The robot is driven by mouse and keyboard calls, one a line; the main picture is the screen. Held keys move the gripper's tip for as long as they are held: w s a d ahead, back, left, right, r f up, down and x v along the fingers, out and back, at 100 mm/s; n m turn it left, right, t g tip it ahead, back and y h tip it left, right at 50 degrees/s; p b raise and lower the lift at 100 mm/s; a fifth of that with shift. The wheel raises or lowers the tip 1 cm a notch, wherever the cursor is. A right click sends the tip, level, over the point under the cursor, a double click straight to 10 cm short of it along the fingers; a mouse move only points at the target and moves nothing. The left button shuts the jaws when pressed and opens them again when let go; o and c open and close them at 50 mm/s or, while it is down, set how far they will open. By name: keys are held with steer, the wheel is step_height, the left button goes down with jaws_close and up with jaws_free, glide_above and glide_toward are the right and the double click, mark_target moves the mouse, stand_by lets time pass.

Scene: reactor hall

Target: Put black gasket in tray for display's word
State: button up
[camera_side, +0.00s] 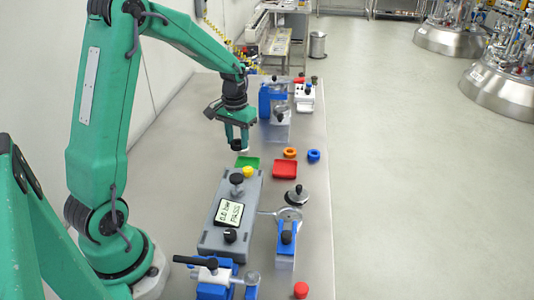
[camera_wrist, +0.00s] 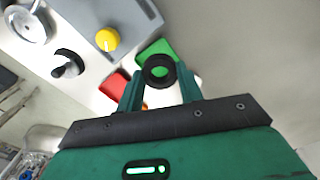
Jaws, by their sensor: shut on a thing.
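My gripper (camera_side: 238,142) is shut on the black gasket (camera_wrist: 146,71), a dark ring held between the fingertips. In the side view the gripper hangs above and slightly left of the green tray (camera_side: 247,162), with the gasket apart from it. In the wrist view the green tray (camera_wrist: 152,48) shows behind and through the ring. The red tray (camera_side: 285,170) lies right of the green one; it also shows in the wrist view (camera_wrist: 112,86). The display (camera_side: 229,213) on the grey tester reads what looks like "0.0 bar PASS".
An orange ring (camera_side: 290,152) and a blue ring (camera_side: 313,155) lie behind the red tray. The grey tester (camera_side: 215,238) with yellow knob (camera_side: 247,172) stands in front of the trays. Blue fixtures (camera_side: 270,97) stand at the back.

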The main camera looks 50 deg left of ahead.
steer(key=shift+d+r, duration=0.35)
steer(key=shift+d, duration=0.25)
steer(key=shift+d+r, duration=0.35)
steer(key=shift+d, duration=0.25)
steer(key=w+d+m, duration=0.1)
steer(key=d+m, duration=0.3)
steer(key=d, duration=0.5)
glide_above(247, 158)
steer(key=s+d, duration=0.2)
steer(key=d, duration=0.1)
step_height(247, 158, down, 6)
steer(key=shift+f, duration=2.15)
steer(key=shift+f, duration=0.15)
steer(key=o, duration=0.8)
steer(key=shift+c, duration=0.2)
